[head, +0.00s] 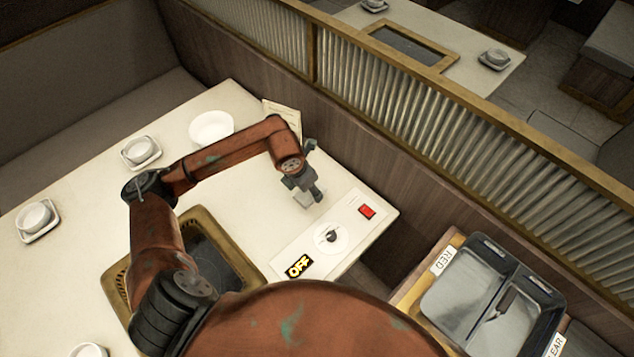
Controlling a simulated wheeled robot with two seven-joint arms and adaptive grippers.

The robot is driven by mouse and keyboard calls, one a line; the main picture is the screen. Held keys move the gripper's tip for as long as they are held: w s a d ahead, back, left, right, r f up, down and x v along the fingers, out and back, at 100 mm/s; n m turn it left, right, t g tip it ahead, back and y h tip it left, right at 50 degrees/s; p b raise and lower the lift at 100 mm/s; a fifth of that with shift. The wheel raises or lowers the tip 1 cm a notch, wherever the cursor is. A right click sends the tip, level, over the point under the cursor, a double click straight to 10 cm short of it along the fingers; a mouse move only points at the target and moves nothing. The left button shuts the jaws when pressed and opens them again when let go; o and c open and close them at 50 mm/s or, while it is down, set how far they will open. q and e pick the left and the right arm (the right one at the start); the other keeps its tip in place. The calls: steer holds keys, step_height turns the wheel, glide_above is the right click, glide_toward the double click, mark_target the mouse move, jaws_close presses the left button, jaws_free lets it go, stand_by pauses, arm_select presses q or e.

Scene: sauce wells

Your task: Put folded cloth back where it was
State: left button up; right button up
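My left gripper (312,193) points down over the far right part of the pale table (255,180), near the partition. A small pale grey-white piece, which looks like the folded cloth (302,200), shows at its fingertips on the left side. The fingers partly hide it, and I cannot tell whether they are shut on it or whether it touches the table. My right gripper is not in view.
A control panel with a dial (330,237), a red switch (367,211) and an OFF sign (299,266) lies just right of the gripper. A white bowl (211,128) and a card (284,116) stand behind. A two-well sauce container (470,290) is at right. A ribbed partition (440,125) borders the table.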

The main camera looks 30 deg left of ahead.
arm_select(q)
steer(key=w+a+f, duration=0.1)
steer(key=w+f, duration=0.1)
steer(key=w, duration=0.1)
steer(key=w+a+f, duration=0.1)
steer(key=w+f, duration=0.2)
steer(key=w, duration=0.1)
steer(key=w+a+f+b, duration=0.1)
steer(key=w+f, duration=0.2)
steer(key=w, duration=0.1)
steer(key=shift+f, duration=0.2)
steer(key=shift+w+a+f, duration=0.15)
steer(key=shift+w+f, duration=0.1)
steer(key=shift+f, duration=1.6)
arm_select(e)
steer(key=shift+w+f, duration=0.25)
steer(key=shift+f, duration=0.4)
arm_select(q)
steer(key=shift+f, duration=0.2)
steer(key=o, duration=1.2)
steer(key=shift+r, duration=0.1)
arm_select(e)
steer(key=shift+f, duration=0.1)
